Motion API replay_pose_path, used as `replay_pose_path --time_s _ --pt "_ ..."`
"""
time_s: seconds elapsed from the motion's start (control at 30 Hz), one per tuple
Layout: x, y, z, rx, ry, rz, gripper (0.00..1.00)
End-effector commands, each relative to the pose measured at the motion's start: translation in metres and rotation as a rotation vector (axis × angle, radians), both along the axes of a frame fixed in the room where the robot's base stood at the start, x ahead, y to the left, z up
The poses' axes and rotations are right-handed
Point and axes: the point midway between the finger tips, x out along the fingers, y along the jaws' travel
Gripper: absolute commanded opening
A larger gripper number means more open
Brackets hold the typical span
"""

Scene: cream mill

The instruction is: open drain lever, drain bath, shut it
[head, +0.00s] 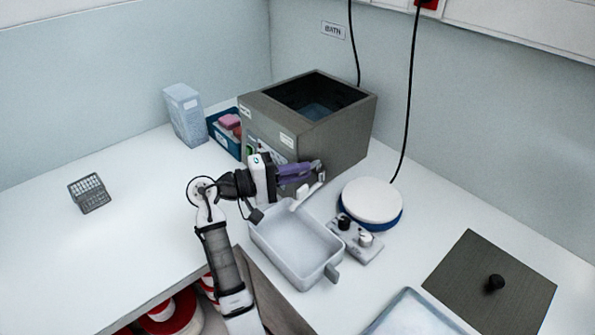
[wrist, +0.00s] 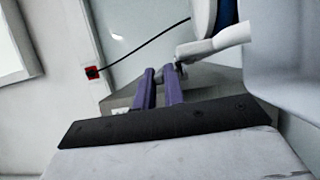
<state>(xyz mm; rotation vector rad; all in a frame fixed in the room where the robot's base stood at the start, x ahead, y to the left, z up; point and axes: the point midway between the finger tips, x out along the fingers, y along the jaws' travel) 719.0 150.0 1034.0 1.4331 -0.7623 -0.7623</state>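The grey bath (head: 345,145) stands open-topped against the back corner, with dark liquid inside. My gripper (head: 318,168), with purple fingers, is at the lower front of the bath; they also show in the wrist view (wrist: 160,72). A pale drain fitting (head: 308,190) sticks out there, above a white basin (head: 295,245); its long pale part (wrist: 215,42) is beside my fingertips in the wrist view. A small light piece, perhaps the lever, is at the fingertips. The fingers stand a little apart; whether they grip it is unclear. The basin's floor looks empty.
A round white-topped plate (head: 372,202) and a small unit with knobs (head: 360,240) stand right of the basin. A dark lid (head: 490,280) and a tray (head: 415,315) lie at lower right. A wire basket (head: 89,193) stands left, with clear counter around it.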

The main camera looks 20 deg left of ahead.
Motion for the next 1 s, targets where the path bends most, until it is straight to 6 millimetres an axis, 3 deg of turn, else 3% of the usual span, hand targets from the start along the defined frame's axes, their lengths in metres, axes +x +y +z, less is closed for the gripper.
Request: replay_pose_path --time_s 0.73,0.77,0.9,1.0 --pt "-0.0045 -0.0062 0.0000 0.000 0.000 0.131 0.00" --pt "-0.0045 -0.0062 -0.0001 0.000 0.000 0.131 0.15" --pt "-0.0044 -0.0061 -0.0001 0.000 0.000 0.131 0.33" --pt "-0.0044 -0.0061 0.0000 0.000 0.000 0.131 0.33"
